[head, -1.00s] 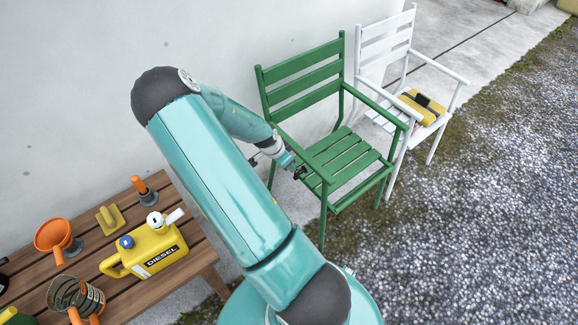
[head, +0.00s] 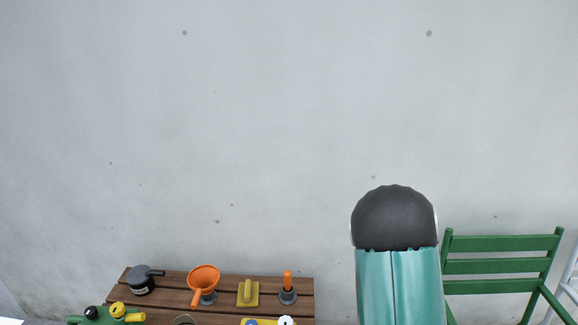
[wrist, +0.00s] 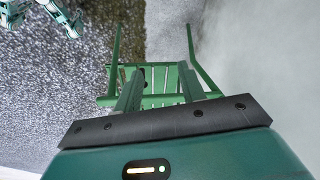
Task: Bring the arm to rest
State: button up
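My gripper (wrist: 160,80) shows in the wrist view with its two fingers apart and nothing between them but a view of the green chair. The green chair (wrist: 150,100) lies beyond the fingers, with its slatted seat and arms visible. In the head view only the upper part of my arm (head: 398,285) with its dark elbow cap shows, standing upright in front of the wall. My forearm and gripper are hidden there. The green chair (head: 500,243) stands to the right of my arm in that view.
A wooden bench (head: 170,285) at the lower left holds a grey pot (head: 141,283), an orange funnel (head: 204,280), a yellow block-like item (head: 247,293), an orange-handled item (head: 287,285) and cans. A pale wall (head: 280,120) fills the background. Gravel (wrist: 85,75) shows in the wrist view.

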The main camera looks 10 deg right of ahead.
jog(key=a+r+n+t+y, duration=0.3)
jog(key=a+r+n, duration=0.5)
jog(key=a+r, duration=1)
jog(key=s+a+r+n+t, duration=0.1)
jog(key=s+a+r+n, duration=0.3)
jog(key=s+r, duration=0.3)
jog(key=s+a+r+n+h, duration=0.1)
jog(key=s+a+r+n, duration=0.4)
jog(key=s+r, duration=0.2)
jog(key=shift+n+t, duration=0.3)
jog(key=shift+t, duration=0.1)
jog(key=shift+d, duration=0.15)
